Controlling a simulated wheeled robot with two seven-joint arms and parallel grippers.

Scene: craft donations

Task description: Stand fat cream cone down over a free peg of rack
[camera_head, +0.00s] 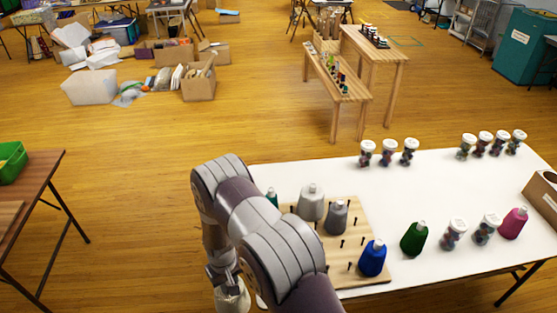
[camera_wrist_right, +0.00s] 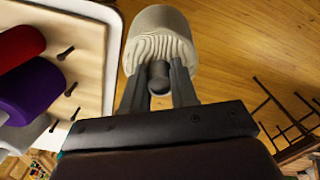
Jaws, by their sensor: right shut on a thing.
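The fat cream cone (camera_wrist_right: 160,28) is held by its narrow end in my right gripper (camera_wrist_right: 158,80), which is shut on it. In the head view the cone (camera_head: 233,298) hangs below the gripper (camera_head: 226,277), left of the table edge, over the floor and apart from the rack. The rack (camera_head: 377,277) is a wooden board with dark pegs; several bare pegs show, also in the wrist view (camera_wrist_right: 66,53). Light grey (camera_head: 312,203), grey (camera_head: 336,218), blue (camera_head: 372,259) and teal cones stand on it. My arm hides its left part, where the wrist view shows red (camera_wrist_right: 18,45) and purple (camera_wrist_right: 40,92) cones. My left gripper is out of view.
The white table (camera_head: 430,190) also bears a green cone (camera_head: 414,238), a pink cone (camera_head: 513,223), several white-lidded jars (camera_head: 454,233) and a cardboard box (camera_head: 543,195) at the right. A brown table (camera_head: 40,195) stands at the left, with open floor between.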

